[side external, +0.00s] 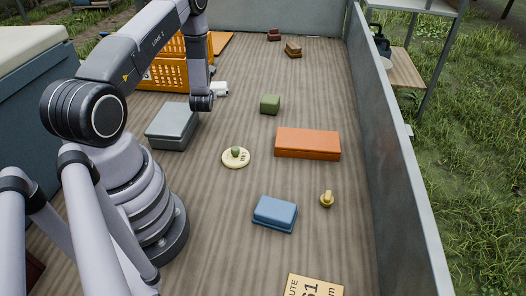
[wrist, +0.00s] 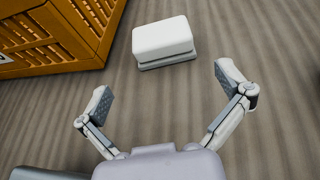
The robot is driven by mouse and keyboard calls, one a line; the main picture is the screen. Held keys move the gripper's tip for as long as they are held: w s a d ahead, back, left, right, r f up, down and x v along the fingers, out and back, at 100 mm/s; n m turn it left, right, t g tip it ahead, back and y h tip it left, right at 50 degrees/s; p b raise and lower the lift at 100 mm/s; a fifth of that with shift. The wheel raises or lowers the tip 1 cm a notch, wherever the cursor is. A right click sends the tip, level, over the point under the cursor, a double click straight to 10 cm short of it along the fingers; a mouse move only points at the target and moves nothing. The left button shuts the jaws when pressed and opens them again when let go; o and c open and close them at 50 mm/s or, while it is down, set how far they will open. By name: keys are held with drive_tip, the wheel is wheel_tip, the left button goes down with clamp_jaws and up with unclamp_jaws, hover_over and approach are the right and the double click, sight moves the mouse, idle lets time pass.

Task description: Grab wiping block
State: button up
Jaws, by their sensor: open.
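The wiping block (wrist: 163,41) appears to be the white block with a grey lower layer in the upper middle of the wrist view. It lies on the wooden deck, slightly turned. My gripper (wrist: 162,84) is open and empty, its two fingers spread wide. The block is beyond the fingertips, roughly between their lines, and nothing touches it. In the side view my wrist hangs by the orange crate, with a small white shape beside it; I cannot tell whether that is the block or part of my gripper.
The orange crate (wrist: 62,36) stands close left of the block. A grey box (side external: 173,126), green cube (side external: 270,104), orange-red box (side external: 307,144), round cream disc (side external: 236,161) and blue box (side external: 275,213) lie on the deck. A grey side wall (side external: 390,150) bounds the right.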

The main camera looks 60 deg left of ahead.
sight(215, 88)
drive_tip(key=x, duration=0.8)
drive_tip(key=shift+w+a, duration=0.1)
drive_tip(key=shift+w, duration=0.05)
drive_tip(key=c, duration=0.9)
